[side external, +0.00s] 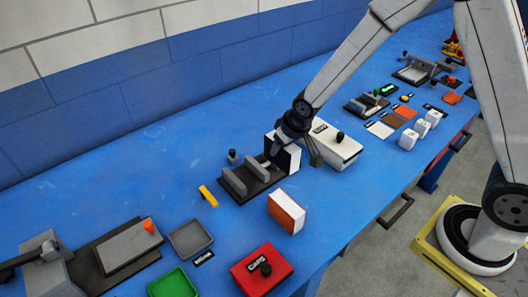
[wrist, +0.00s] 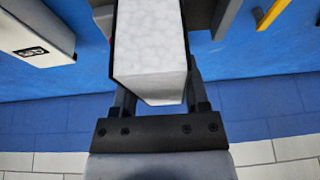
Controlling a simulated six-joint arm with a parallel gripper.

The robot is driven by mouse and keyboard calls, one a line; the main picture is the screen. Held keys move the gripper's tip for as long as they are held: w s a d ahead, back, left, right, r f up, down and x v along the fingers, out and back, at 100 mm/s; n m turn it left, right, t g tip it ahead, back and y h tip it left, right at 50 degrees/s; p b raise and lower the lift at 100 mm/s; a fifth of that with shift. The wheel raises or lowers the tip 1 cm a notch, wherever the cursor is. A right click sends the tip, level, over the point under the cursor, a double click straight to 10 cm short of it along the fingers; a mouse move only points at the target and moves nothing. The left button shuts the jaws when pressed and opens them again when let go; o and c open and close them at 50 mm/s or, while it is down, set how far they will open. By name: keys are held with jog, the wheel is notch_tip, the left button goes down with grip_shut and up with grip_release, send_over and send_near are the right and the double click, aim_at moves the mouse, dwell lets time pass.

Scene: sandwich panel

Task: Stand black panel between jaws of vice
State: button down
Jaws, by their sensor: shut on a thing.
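The black panel (side external: 294,160) is a thick block with a white core and dark faces. My gripper (side external: 294,148) is shut on it and holds it upright just behind and right of the vice. In the wrist view the panel's white core (wrist: 150,45) points away between my fingers (wrist: 158,98), with thin black faces at its sides. The vice (side external: 250,182) has two grey upright jaws on a dark base, and the gap between them looks empty. A grey part of the vice (wrist: 226,14) shows at the upper right of the wrist view. Whether the panel touches the table is hard to tell.
A white box with a black knob (side external: 336,148) stands close right of the panel. An orange-and-white panel (side external: 287,212) stands in front of the vice. A yellow bar (side external: 208,196), a grey tray (side external: 190,239) and a red box (side external: 262,272) lie nearer.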

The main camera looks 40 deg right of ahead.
send_over(246, 180)
jog(key=shift+r, duration=0.2)
jog(key=shift+f, duration=0.2)
jog(key=shift+f, duration=2.25)
jog(key=shift+f, duration=2.1)
dwell(1.5)
grip_release()
dwell(0.3)
jog(key=shift+r, duration=0.1)
